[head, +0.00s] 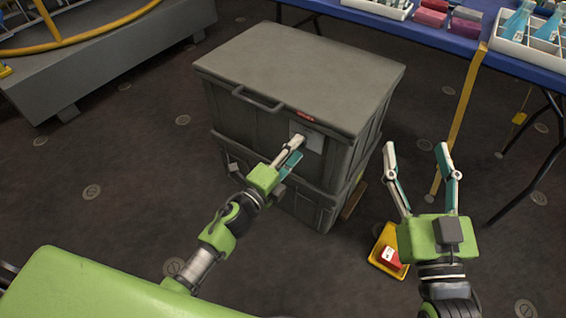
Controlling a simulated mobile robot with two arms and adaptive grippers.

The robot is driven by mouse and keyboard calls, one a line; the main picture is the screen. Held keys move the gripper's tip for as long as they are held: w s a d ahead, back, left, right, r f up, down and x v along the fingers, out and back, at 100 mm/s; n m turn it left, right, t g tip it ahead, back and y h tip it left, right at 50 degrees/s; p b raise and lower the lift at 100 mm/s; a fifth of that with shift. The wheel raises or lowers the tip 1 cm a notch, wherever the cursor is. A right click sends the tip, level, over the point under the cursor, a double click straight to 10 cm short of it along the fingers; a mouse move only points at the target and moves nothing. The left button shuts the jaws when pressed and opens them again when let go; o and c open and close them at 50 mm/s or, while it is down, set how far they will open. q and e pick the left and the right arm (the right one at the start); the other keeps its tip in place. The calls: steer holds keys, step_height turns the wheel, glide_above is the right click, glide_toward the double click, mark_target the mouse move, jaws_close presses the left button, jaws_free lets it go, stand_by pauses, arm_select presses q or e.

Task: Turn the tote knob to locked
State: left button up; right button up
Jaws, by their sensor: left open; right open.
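The grey tote (295,75) with a flat lid and a front handle stands on the floor in the middle of the head view. A light plate (312,141) is on its front face, below a small red mark (305,114). The knob itself is not clearly visible; my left gripper covers part of the plate. My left gripper (293,150) is open, its fingertips close in front of the plate; I cannot tell if they touch anything. My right gripper (415,150) is open and empty, to the right of the tote.
A blue table (440,38) with trays and red boxes stands at the back right. A yellow bin (377,258) with a red item lies on the floor below my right gripper. A grey platform (120,55) is at the upper left. The floor left of the tote is clear.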

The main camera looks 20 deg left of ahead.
arm_select(q)
steer(key=v, duration=1)
steer(key=shift+s, duration=0.3)
steer(key=shift+a, duration=0.1)
